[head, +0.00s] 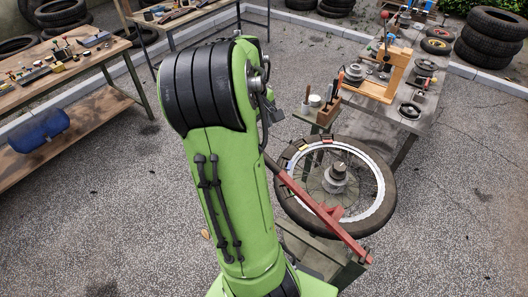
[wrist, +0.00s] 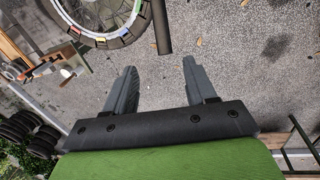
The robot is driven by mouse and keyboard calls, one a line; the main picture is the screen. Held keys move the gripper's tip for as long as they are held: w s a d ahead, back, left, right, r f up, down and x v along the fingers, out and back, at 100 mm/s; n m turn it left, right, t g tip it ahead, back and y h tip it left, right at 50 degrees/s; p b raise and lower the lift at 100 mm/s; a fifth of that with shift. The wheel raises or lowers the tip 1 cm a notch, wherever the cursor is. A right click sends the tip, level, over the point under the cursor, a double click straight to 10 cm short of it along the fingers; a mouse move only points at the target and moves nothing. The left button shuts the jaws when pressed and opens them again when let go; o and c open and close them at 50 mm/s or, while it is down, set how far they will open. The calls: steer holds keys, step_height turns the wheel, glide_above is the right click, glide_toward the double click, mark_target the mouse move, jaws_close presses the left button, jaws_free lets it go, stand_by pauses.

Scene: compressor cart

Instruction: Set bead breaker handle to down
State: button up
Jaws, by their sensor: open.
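The bead breaker handle appears to be the long red bar (head: 318,212) in the head view. It slants across the spoked wheel (head: 380,183) from upper left to lower right, and its upper-left end passes near my green arm. In the wrist view my gripper (wrist: 159,63) is open, with its two grey fingers apart and nothing between them. A dark bar (wrist: 163,26), perhaps the handle's end, comes down from the top edge and stops just beyond the fingertips, roughly in line with the gap. In the head view my arm hides the gripper.
The wheel lies flat on a stand beside a grey workbench (head: 440,82) with a wooden frame (head: 392,76) and tools. Another bench (head: 100,55) stands at upper left. Stacked tires (head: 490,38) are at upper right. Open gravel floor (head: 450,230) lies at lower right.

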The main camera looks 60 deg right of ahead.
steer(key=f, duration=0.5)
steer(key=d+f, duration=0.1)
steer(key=f, duration=0.4)
steer(key=d+f+b, duration=0.1)
steer(key=f, duration=0.4)
steer(key=shift+s+d, duration=0.1)
steer(key=shift+s, duration=0.15)
steer(key=shift+c, duration=0.5)
jaws_close()
